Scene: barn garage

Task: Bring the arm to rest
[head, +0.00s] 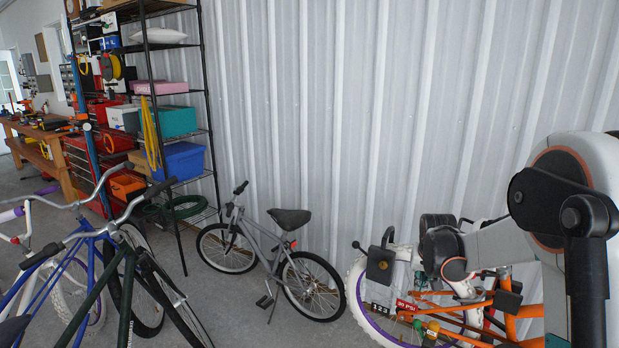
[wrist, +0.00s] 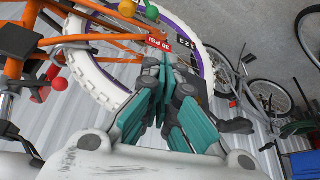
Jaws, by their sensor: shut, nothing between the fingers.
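My gripper (wrist: 165,72) shows in the wrist view with its teal fingers together and nothing between them. Its tips point toward an orange bike's wheel, which has a white tyre (wrist: 105,90) and a purple rim. I cannot tell the distance between tips and wheel. In the head view my arm (head: 480,245) reaches in from the right, bent, in front of the orange bike (head: 530,320). The arm covers much of that bike. The teal fingers cannot be made out in the head view.
A grey bike (head: 285,270) stands by the corrugated wall (head: 330,120). Blue and dark bikes (head: 90,270) fill the lower left. A black shelf rack (head: 205,90) with bins and a wooden workbench (head: 55,150) stand beyond. Bare floor (head: 240,310) shows between the bikes.

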